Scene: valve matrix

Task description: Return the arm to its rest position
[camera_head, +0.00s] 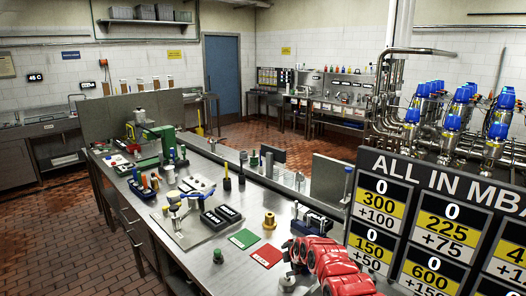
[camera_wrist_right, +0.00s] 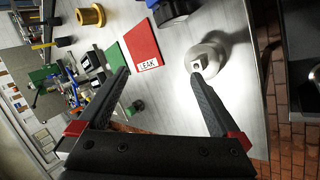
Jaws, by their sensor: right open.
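My red right arm (camera_head: 330,265) reaches in from the bottom right of the head view over the steel bench. In the right wrist view my right gripper (camera_wrist_right: 160,76) is open, with its two dark fingers spread and nothing between them. The tip of one finger lies over or close to a pale round part with a square stem (camera_wrist_right: 207,55); I cannot tell whether they touch. My left arm and gripper are not in view.
On the bench (camera_head: 190,248) are a green card (camera_head: 243,239), a red card (camera_head: 267,256) marked "LEAK", a brass flanged part (camera_head: 269,221) and a small green-topped part (camera_head: 218,256). A score board (camera_head: 430,225) and blue-topped valves (camera_head: 453,122) stand to the right.

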